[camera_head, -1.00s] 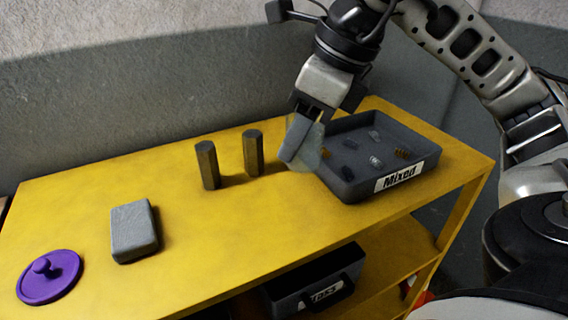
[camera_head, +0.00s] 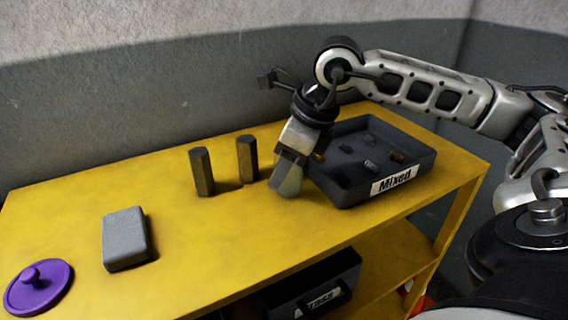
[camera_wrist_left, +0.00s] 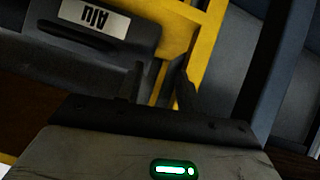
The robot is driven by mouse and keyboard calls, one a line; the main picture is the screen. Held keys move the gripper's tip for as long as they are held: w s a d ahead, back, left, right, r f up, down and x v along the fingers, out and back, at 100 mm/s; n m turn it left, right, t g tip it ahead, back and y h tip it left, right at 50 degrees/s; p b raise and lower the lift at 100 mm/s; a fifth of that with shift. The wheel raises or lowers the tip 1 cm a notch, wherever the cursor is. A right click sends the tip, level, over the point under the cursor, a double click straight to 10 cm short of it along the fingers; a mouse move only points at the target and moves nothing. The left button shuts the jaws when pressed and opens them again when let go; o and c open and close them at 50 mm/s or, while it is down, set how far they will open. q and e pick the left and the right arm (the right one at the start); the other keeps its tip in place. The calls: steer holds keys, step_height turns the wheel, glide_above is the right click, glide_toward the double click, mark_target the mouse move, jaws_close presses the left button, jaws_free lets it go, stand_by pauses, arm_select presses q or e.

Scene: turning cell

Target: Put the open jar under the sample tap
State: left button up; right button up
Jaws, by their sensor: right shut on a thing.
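My right gripper (camera_head: 286,172) is shut on a clear, greyish jar (camera_head: 289,186). It holds the jar low at the yellow table, just left of the Mixed tray; I cannot tell whether the jar's base touches the top. The fingers partly hide the jar. A purple lid with a knob (camera_head: 38,286) lies apart at the table's front left. No tap shows in either view. My left gripper (camera_wrist_left: 160,80) is in the left wrist view only, open with nothing between its fingers, near a dark bin labelled Alu (camera_wrist_left: 95,25).
The Mixed tray (camera_head: 425,163) holds several small pieces. Two dark hexagonal bars (camera_head: 202,172) stand left of the jar, and a grey block (camera_head: 126,238) lies nearer the lid. The table's middle front is clear.

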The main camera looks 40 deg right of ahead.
steer(key=shift+f, duration=0.15)
steer(key=o, duration=0.5)
steer(key=shift+f+b, duration=0.1)
steer(key=shift+b, duration=0.2)
steer(key=o, duration=0.5)
steer(key=shift+c, duration=0.2)
